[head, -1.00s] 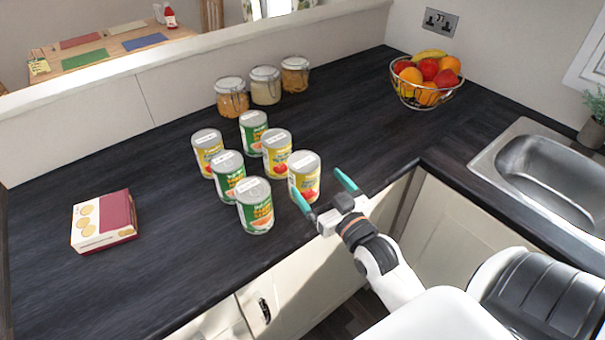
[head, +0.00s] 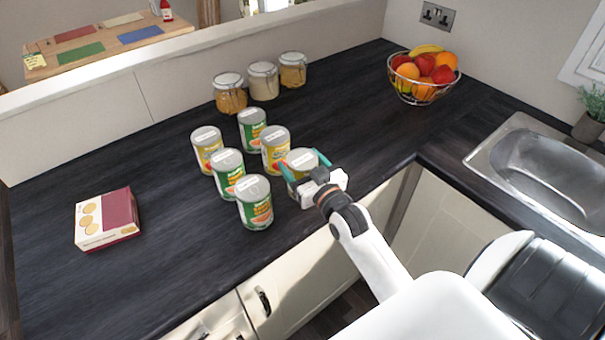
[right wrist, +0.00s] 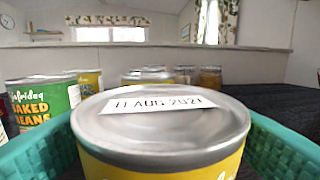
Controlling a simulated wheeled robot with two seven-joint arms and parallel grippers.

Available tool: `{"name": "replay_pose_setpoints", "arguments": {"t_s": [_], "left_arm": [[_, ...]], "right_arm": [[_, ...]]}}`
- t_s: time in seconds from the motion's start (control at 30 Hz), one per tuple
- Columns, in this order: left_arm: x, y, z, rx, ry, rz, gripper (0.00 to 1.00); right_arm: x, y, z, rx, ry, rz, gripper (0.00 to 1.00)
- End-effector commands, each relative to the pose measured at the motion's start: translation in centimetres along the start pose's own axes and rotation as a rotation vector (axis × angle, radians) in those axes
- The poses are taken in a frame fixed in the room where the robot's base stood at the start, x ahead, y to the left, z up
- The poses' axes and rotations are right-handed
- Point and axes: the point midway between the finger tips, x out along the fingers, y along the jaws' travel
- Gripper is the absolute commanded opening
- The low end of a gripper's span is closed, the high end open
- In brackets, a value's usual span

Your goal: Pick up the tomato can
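The can at the front right of the group (head: 302,158) has a yellow label and a silver lid. Its lid and yellow side fill the middle of the right wrist view (right wrist: 165,120), with a date sticker on top. My right gripper (head: 303,163) has one teal finger on each side of this can, which stands upright on the worktop. Narrow dark gaps show between fingers and can in the wrist view, so the fingers look open around it. The gripper's body hides the can's lower front. My left gripper is not in view.
Close by stand green-labelled cans (head: 255,208) and yellow-labelled cans (head: 276,155). Glass jars (head: 263,84) stand behind. A biscuit box (head: 106,220) lies left; a fruit bowl (head: 424,92) and sink (head: 550,170) are right. The dark worktop (head: 370,120) is clear between can and bowl.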

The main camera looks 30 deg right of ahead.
Motion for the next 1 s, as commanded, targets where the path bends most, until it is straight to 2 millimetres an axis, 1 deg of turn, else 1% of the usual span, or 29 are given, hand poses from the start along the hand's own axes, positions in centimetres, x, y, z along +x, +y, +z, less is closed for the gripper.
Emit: {"name": "replay_pose_setpoints", "arguments": {"t_s": [0.03,0.2,0.27,0.47,0.57,0.67,0.9,1.0], "left_arm": [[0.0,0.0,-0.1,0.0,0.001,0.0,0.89],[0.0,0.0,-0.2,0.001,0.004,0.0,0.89],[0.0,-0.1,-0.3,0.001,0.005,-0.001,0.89],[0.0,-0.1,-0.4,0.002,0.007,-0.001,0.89],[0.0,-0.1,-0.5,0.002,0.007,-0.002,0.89],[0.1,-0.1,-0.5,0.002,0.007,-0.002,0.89],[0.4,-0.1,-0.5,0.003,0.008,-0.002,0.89],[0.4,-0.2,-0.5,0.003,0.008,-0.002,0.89]], "right_arm": [[0.0,0.0,0.0,0.0,0.0,0.0,0.67],[0.0,0.0,0.0,0.0,0.0,0.0,0.39],[0.0,0.0,0.0,0.0,0.0,0.0,0.29],[0.0,0.0,0.2,0.0,-0.004,0.0,0.29],[0.0,0.0,0.8,0.0,-0.007,0.0,0.29],[0.0,0.0,2.2,0.0,-0.009,0.0,0.29],[0.0,0.0,7.0,-0.002,-0.01,0.0,0.29],[0.0,0.0,8.6,-0.001,-0.009,0.0,0.29]]}}
